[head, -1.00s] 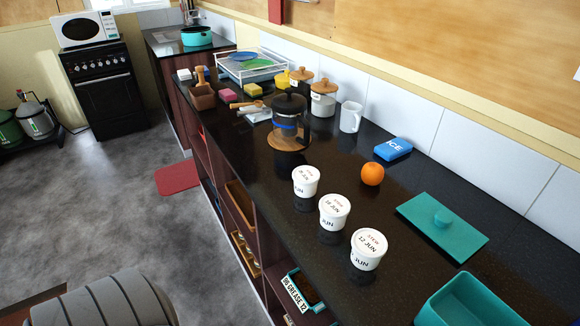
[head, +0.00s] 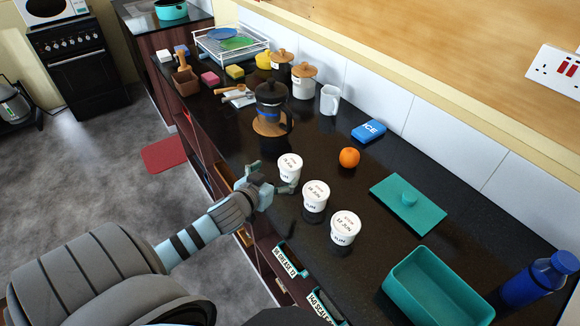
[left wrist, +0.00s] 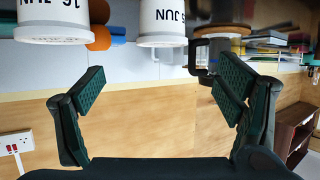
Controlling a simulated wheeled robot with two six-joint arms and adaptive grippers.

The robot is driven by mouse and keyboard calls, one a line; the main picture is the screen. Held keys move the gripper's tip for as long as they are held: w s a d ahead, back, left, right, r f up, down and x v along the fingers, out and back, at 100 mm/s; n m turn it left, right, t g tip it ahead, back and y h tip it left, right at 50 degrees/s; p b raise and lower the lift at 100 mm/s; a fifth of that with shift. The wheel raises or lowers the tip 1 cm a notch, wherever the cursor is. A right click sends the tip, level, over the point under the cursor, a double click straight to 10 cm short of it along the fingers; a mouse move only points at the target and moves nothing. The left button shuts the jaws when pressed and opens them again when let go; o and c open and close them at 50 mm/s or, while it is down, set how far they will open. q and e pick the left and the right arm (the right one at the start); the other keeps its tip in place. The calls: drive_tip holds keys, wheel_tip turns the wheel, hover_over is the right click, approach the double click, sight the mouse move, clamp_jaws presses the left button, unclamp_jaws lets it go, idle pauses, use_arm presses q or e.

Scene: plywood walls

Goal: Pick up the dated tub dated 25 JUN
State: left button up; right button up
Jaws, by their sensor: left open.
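Three white lidded tubs stand in a row on the dark counter. The far tub (head: 289,170) shows JUN on its side; in the left wrist view this tub (left wrist: 162,18) appears upside down, with JUN and what looks like a 5, the other digit unclear. The middle tub (head: 315,197) seems to read 16 or 18 JUN; it also shows in the left wrist view (left wrist: 52,14). The near tub (head: 344,231) seems to read 12 JUN. My left gripper (head: 271,178) is open and empty, its fingers beside the far tub at the counter's front edge. My right gripper is out of view.
Drawers below the front edge are partly open.

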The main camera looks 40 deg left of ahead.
sight(287, 167)
use_arm(q)
drive_tip(key=x, duration=0.3)
drive_tip(key=b+x, duration=0.1)
drive_tip(key=x, duration=0.3)
drive_tip(key=b+x, duration=0.1)
drive_tip(key=x, duration=0.3)
drive_tip(key=shift+a+f, duration=0.15)
drive_tip(key=shift+f, duration=0.25)
drive_tip(key=shift+s+r, duration=0.1)
drive_tip(key=c, duration=1.4)
